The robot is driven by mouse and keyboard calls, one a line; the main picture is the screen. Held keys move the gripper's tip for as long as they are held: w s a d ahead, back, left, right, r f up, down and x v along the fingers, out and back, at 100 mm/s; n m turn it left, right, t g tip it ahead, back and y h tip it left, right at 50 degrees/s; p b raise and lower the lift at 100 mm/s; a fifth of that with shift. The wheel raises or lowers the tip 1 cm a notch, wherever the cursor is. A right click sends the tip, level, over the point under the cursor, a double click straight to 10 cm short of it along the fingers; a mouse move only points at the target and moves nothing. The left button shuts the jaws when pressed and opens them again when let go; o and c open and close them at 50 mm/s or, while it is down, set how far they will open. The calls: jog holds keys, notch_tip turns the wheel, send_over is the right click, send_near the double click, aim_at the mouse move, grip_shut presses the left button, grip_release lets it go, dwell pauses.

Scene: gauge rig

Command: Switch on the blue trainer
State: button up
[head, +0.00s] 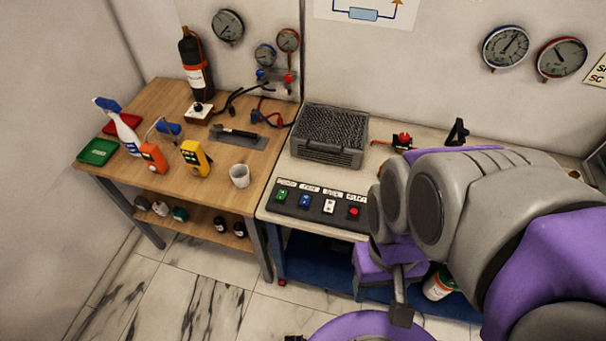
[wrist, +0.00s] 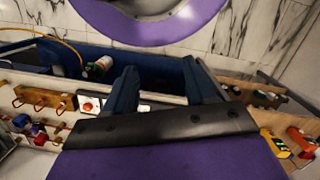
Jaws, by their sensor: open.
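The blue-framed trainer bench (head: 312,256) stands in the middle of the head view, with a pale top. On its front edge is a black switch panel (head: 317,209) with a green switch (head: 282,195), a blue switch (head: 305,201), a white switch (head: 329,206) and a red button (head: 354,211); their labels are too small to read. My arm covers the bench's right part. My gripper (wrist: 162,84) is open and empty in the wrist view, its two dark fingers spread in front of the bench's blue frame. The fingers hide part of the bench front there.
A grey mesh-topped box (head: 330,134) stands behind the panel. A wooden workbench (head: 215,165) adjoins on the left with a gas cylinder (head: 195,65), spray bottle (head: 118,126), meters and a cup (head: 239,175). A white-and-green bottle (head: 438,284) is low under the bench. The tiled floor at front left is clear.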

jog(key=shift+w, duration=0.2)
jog(key=shift+c, duration=1.4)
jog(key=w+n, duration=0.1)
jog(key=w, duration=0.3)
jog(key=w+n+b, duration=0.1)
jog(key=w, duration=0.3)
jog(key=shift+w+a+n, duration=0.2)
jog(key=shift+w+n, duration=0.1)
jog(key=shift+w, duration=0.1)
grip_shut()
jog(key=w+a+f+n+b, duration=0.1)
jog(key=w+a+f+n, duration=0.1)
jog(key=w, duration=0.7)
jog(key=w+a+f+n+b, duration=0.1)
jog(key=w+a+f+n, duration=0.2)
jog(key=w, duration=0.7)
jog(key=w+a+f+n+b, duration=0.1)
jog(key=w+a+f+n, duration=0.2)
jog(key=w+f+n, duration=0.3)
jog(key=w+f, duration=0.3)
jog(key=w, duration=0.1)
jog(key=shift+b, duration=0.35)
